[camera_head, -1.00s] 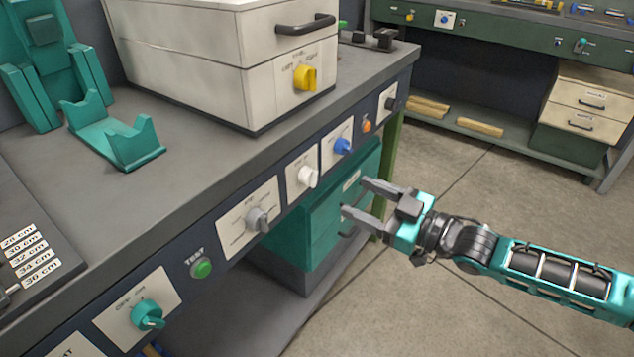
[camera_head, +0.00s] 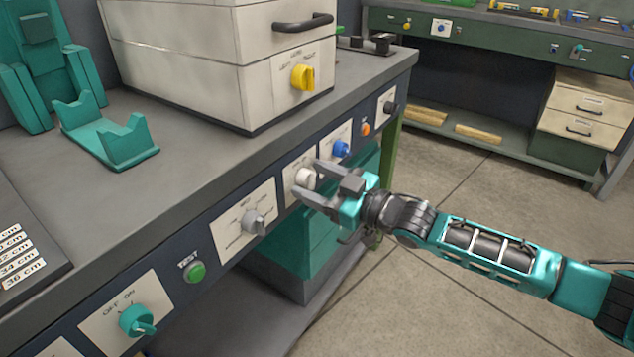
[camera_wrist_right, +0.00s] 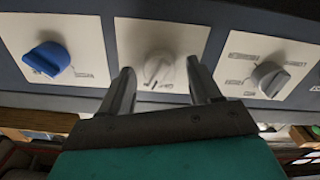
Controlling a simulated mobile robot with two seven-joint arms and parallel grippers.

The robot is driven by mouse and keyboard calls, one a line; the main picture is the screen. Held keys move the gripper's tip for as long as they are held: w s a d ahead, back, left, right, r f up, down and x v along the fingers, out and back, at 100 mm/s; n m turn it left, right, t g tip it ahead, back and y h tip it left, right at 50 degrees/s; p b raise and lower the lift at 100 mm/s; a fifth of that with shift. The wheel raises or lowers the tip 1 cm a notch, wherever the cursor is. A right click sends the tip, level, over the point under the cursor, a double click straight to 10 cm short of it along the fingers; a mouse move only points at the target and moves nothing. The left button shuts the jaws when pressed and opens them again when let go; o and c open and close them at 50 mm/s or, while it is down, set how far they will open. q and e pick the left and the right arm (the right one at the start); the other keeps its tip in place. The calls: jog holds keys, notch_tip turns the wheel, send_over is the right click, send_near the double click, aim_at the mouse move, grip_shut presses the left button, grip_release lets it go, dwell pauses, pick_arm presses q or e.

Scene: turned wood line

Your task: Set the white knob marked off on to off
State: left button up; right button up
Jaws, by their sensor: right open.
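The white knob (camera_head: 305,178) sits on a white plate in the bench's dark front panel, between the grey knob and the blue knob. It also shows in the right wrist view (camera_wrist_right: 158,68), between my two fingers. Its marking is too small to read. My right gripper (camera_head: 306,180) is open, with one finger on each side of the knob. I cannot tell whether the fingers touch it. In the wrist view the right gripper (camera_wrist_right: 163,82) has a clear gap beside the knob on both sides. My left gripper is not in view.
Close neighbours are a grey knob (camera_head: 253,222) and a blue knob (camera_head: 340,149). Further along are a green TEST button (camera_head: 194,272), a teal knob (camera_head: 137,320) and an orange button (camera_head: 365,129). The bench top (camera_head: 190,170) overhangs the panel. Floor to the right is clear.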

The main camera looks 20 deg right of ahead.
jog(key=c, duration=1)
jog(key=shift+c, duration=0.2)
